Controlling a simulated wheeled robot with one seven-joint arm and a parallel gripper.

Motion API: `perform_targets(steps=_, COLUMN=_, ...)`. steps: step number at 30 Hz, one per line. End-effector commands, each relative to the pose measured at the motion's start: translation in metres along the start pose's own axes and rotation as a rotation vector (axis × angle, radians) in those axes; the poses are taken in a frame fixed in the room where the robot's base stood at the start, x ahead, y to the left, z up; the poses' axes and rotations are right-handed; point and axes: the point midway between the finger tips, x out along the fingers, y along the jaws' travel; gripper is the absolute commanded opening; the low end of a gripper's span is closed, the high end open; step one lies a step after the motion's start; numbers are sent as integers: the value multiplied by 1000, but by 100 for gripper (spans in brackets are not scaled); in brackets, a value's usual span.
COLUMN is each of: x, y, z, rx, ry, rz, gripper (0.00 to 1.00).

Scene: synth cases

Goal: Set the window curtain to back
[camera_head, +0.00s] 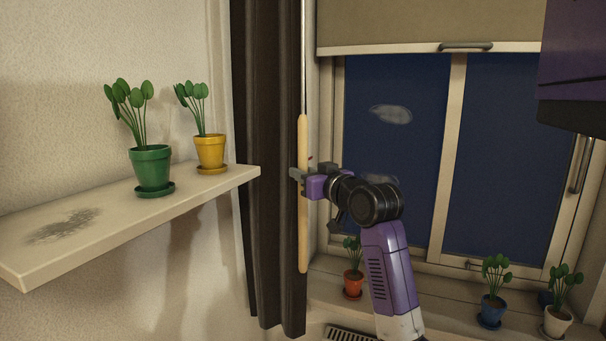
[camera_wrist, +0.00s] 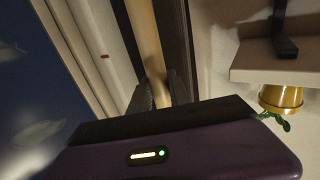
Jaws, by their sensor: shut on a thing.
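The dark brown curtain (camera_head: 268,150) hangs in folds at the left side of the window (camera_head: 395,120), bunched beside the frame. A wooden draw rod (camera_head: 303,240) hangs upright at the curtain's right edge. My gripper (camera_head: 302,174) is shut on the rod around its middle. In the wrist view, the rod (camera_wrist: 145,40) runs between the two fingers (camera_wrist: 155,92), with the dark curtain (camera_wrist: 176,40) right behind it. The curtain's top is out of the head view.
A wall shelf (camera_head: 110,230) at left holds a green pot (camera_head: 152,168) and a yellow pot (camera_head: 210,153), its end close to the curtain. A red pot (camera_head: 353,284), a blue pot (camera_head: 491,311) and a white pot (camera_head: 558,322) stand on the sill. A roller blind (camera_head: 400,22) covers the window top.

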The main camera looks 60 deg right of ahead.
Motion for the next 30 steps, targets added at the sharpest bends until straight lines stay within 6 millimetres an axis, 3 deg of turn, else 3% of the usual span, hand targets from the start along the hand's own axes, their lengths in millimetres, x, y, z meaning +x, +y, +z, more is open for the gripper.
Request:
perform_targets(steps=16, x=0, y=-1, z=0, rx=0, ry=0, rz=-1, gripper=0)
perform_targets(steps=30, x=16, y=-13, z=-1, rx=-1, ry=2, rz=-3, gripper=0)
